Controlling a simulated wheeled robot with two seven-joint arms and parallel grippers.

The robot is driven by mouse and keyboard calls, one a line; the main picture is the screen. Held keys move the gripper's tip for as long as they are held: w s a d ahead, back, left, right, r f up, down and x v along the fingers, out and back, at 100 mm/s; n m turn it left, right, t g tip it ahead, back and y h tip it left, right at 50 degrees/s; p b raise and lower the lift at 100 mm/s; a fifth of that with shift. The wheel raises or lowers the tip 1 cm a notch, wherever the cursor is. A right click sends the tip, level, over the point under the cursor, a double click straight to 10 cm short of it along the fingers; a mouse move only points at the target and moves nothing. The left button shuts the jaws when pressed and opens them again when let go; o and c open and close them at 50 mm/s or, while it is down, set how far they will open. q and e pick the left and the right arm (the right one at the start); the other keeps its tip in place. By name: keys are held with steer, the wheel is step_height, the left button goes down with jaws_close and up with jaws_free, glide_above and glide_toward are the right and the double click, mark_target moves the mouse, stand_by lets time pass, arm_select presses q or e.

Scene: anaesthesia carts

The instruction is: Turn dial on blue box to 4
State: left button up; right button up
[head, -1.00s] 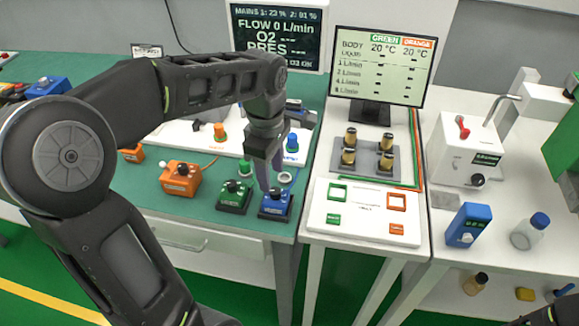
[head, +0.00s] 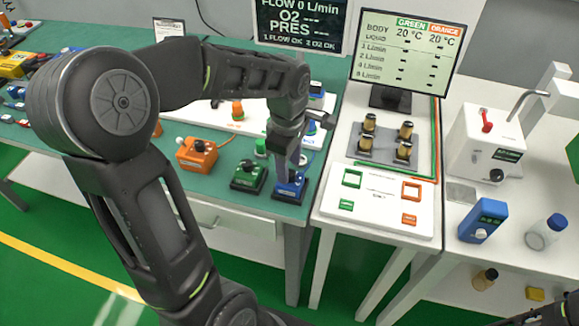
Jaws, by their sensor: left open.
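The blue box (head: 292,190) sits on the green-topped table near its right front corner. My left gripper (head: 290,172) points down over it, its fingertips at the dial. The fingers and wrist hide most of the dial, so its setting cannot be read. I cannot tell whether the fingertips touch the dial. The left gripper is open. My right gripper is not clearly visible.
A green box (head: 248,178) stands just left of the blue box, and an orange box (head: 197,153) farther left. A white panel (head: 378,200) lies to the right. Monitors stand behind. A blue meter (head: 483,220) and bottle (head: 545,232) stand far right.

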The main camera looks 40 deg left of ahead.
arm_select(q)
steer(key=shift+f, duration=0.9)
steer(key=shift+c, duration=0.6)
jaws_close()
